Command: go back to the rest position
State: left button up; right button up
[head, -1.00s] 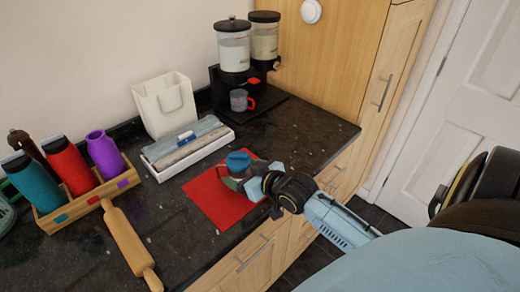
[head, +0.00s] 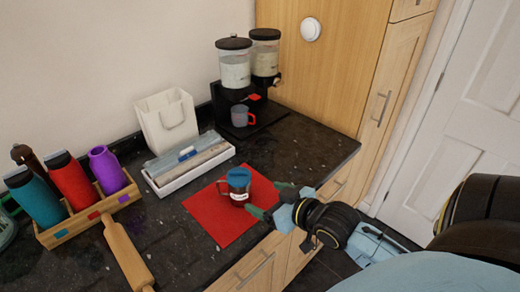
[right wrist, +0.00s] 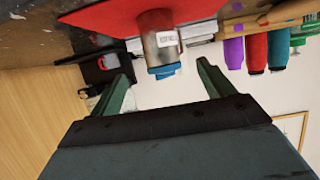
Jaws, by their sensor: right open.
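A mug with a blue lid and a white label (head: 239,190) stands upright on a red mat (head: 211,218) on the dark counter. My right gripper (head: 266,199) is just to the right of the mug, at the counter's front edge. Its fingers are open and empty, apart from the mug. In the right wrist view the mug (right wrist: 162,47) shows beyond the two spread fingertips (right wrist: 163,75), with nothing between them. My left gripper is not in view.
A rolling pin (head: 126,256) and a wooden bottle crate (head: 97,207) are at left. A white tray (head: 176,180), a white holder (head: 155,127) and a dispenser with a red-handled cup (head: 240,116) stand behind. A cabinet front and floor lie below the edge.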

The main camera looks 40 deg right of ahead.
jog(key=s+a+f+n+g+h, duration=0.1)
jog(key=s+a+f+g, duration=0.35)
jog(key=s, duration=0.35)
jog(key=s+a+f+g, duration=0.4)
jog(key=s+a+g, duration=0.2)
jog(key=s, duration=0.1)
notch_tip(320, 180, down, 26)
jog(key=s+b, duration=0.2)
jog(key=b, duration=0.1)
jog(key=s+d+f+g+b, duration=0.1)
jog(key=s+d+f+g, duration=0.1)
jog(key=s+f, duration=1.3)
notch_tip(320, 180, down, 2)
jog(key=shift+s+d+b, duration=0.35)
jog(key=shift+d+b, duration=0.05)
jog(key=shift+d, duration=0.25)
